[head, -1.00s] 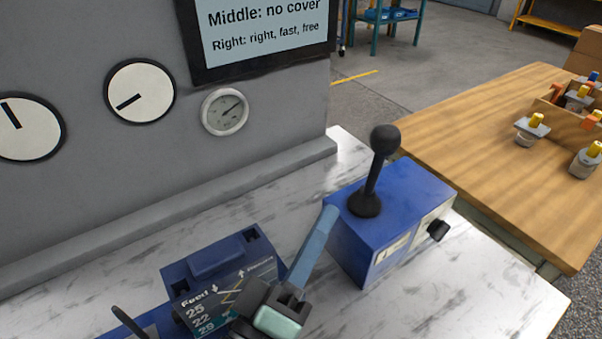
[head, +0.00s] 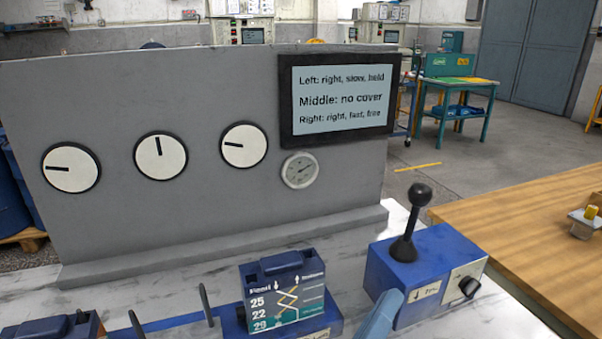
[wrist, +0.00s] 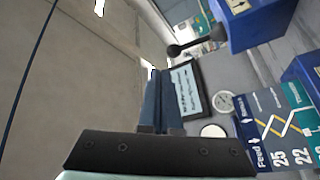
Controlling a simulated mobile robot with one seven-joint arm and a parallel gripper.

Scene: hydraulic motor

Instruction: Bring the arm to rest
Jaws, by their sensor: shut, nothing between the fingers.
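My gripper shows in the wrist view (wrist: 160,74), its blue fingers together and empty. In the head view only a blue finger part (head: 378,318) shows at the bottom edge, overlapping the lower left of the blue lever box (head: 402,282). The rest of the arm is out of that view. The black ball-topped lever (head: 411,222) stands nearly upright on the box, leaning slightly right. The blue Feed block (head: 285,295) stands left of it on the marble-look bench. I see no contact between gripper and any object.
Thin dark levers (head: 206,305) stand left of the Feed block. A wooden table (head: 530,225) is at right.

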